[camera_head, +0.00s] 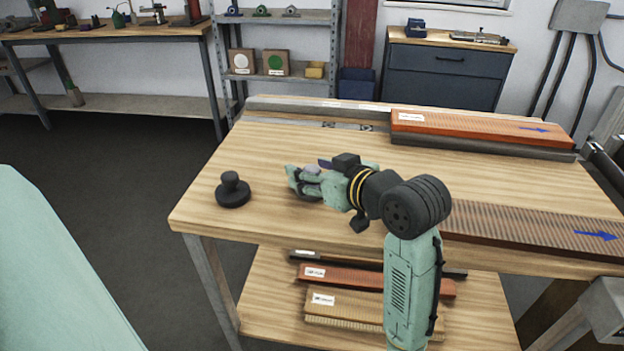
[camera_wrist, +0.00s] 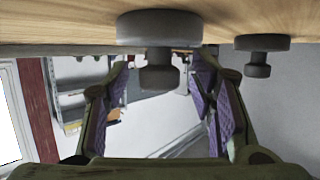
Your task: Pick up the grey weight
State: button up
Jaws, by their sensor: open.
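The grey weight (camera_wrist: 160,28), a disc with a knob, is in the middle of the wrist view, which shows the scene upside down. Its knob lies between the two fingers of my gripper (camera_wrist: 160,72), with gaps on both sides. In the head view my gripper (camera_head: 303,182) is low over the table's left part and mostly hides this weight; a small grey patch (camera_head: 312,169) shows among the fingers. My gripper is open. A second, darker weight (camera_head: 233,190) stands upright on the table to the left; it also shows in the wrist view (camera_wrist: 262,45).
The wooden table (camera_head: 260,150) is clear around the weights, its left edge close to the dark one. An orange ribbed board (camera_head: 480,127) lies at the back right, a brown ribbed strip (camera_head: 530,228) at the front right. More boards (camera_head: 345,275) lie on the lower shelf.

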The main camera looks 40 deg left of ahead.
jog(key=shift+a+f, duration=0.1)
jog(key=shift+a, duration=0.05)
jog(key=shift+c, duration=0.6)
grip_shut()
